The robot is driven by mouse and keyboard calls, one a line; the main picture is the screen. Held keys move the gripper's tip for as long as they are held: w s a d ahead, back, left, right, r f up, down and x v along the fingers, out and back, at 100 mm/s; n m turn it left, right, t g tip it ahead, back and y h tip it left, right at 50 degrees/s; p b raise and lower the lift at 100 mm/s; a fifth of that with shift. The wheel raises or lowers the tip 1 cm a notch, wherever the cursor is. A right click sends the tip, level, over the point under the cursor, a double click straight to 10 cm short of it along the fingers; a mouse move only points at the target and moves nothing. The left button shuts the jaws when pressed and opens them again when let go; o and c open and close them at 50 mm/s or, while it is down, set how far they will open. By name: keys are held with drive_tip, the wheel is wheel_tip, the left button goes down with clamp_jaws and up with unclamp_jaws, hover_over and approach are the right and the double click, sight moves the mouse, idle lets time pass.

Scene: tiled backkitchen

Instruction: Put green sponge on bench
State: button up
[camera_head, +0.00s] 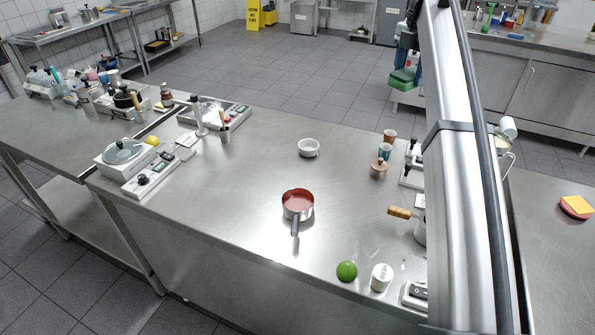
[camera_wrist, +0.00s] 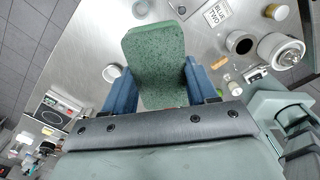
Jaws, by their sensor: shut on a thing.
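My gripper (camera_head: 407,60) is raised at the upper right of the head view, partly behind my own arm. It is shut on the green sponge (camera_head: 402,80). In the wrist view the speckled green sponge (camera_wrist: 154,52) sticks out between the two blue fingers of my gripper (camera_wrist: 158,82). The steel bench (camera_head: 240,185) fills the middle of the head view. The sponge appears held in the air above the bench level; its exact height is hard to tell.
On the bench stand a red-lined saucepan (camera_head: 297,204), a white bowl (camera_head: 309,148), a green ball (camera_head: 347,271), a white canister (camera_head: 381,277) and small pots (camera_head: 379,168). A scale (camera_head: 123,153) is at left. Bare steel lies left of the saucepan. A yellow-pink sponge (camera_head: 576,206) lies at right.

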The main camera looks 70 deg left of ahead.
drive_tip(key=n, duration=0.2)
hover_over(340, 169)
drive_tip(key=shift+f, duration=14)
drive_tip(key=shift+f, duration=0.2)
drive_tip(key=o, duration=1)
wheel_tip(340, 169, up, 12)
drive_tip(key=shift+r, duration=0.2)
